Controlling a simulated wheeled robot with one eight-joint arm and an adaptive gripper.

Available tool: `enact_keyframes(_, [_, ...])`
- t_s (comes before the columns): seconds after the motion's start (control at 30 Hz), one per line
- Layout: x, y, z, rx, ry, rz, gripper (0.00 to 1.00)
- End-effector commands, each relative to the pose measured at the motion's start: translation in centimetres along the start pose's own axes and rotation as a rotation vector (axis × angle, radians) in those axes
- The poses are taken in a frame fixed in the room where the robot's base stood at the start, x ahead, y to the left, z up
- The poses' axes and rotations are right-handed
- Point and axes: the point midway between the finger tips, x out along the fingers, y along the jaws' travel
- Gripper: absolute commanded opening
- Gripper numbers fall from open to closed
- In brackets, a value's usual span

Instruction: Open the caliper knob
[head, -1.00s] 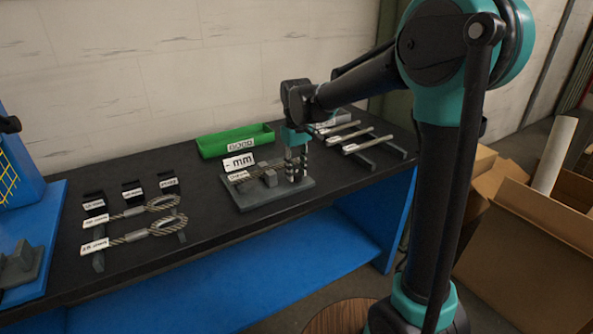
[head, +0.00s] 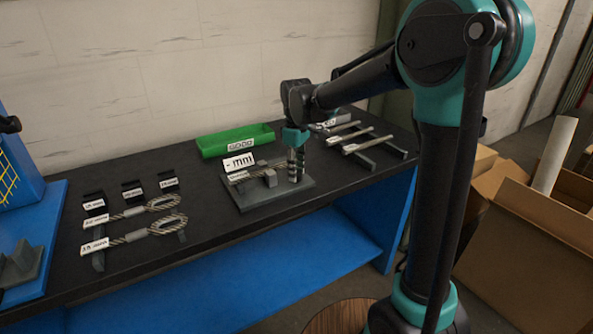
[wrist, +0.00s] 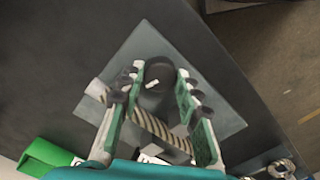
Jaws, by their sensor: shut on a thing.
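The caliper station is a grey plate (head: 254,201) on the black bench, with a "- mm" sign (head: 239,162) at its back. A grey block (head: 270,178) stands on the plate, and a rope piece (wrist: 160,128) lies across it. The dark round knob (wrist: 157,84) shows in the wrist view, between the fingers of my gripper (wrist: 158,88). My gripper (head: 296,172) points down over the right side of the plate and is shut on the knob. In the head view the fingers hide the knob.
A green "GOOD" bin (head: 236,141) stands behind the plate. Looped ropes with white tags (head: 140,222) lie on supports at the left. More rods (head: 360,139) rest on holders at the right. Cardboard boxes (head: 530,230) stand on the floor.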

Motion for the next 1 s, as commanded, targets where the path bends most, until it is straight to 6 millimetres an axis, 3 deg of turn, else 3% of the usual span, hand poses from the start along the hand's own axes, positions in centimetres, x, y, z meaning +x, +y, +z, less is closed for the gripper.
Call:
enact_keyframes(0.2, [-0.03, 0.05, -0.04, 0.001, 0.001, 0.001, 0.04])
enact_keyframes(0.23, [-0.03, 0.05, -0.04, 0.001, 0.001, 0.001, 0.35])
enact_keyframes(0.4, [-0.02, 0.03, -0.02, 0.002, 0.0, 0.001, 0.54])
enact_keyframes(0.77, [-0.01, 0.02, -0.02, 0.012, 0.0, 0.0, 0.54])
enact_keyframes(1.0, [0.0, 0.02, -0.01, 0.161, 0.0, 0.0, 0.54])
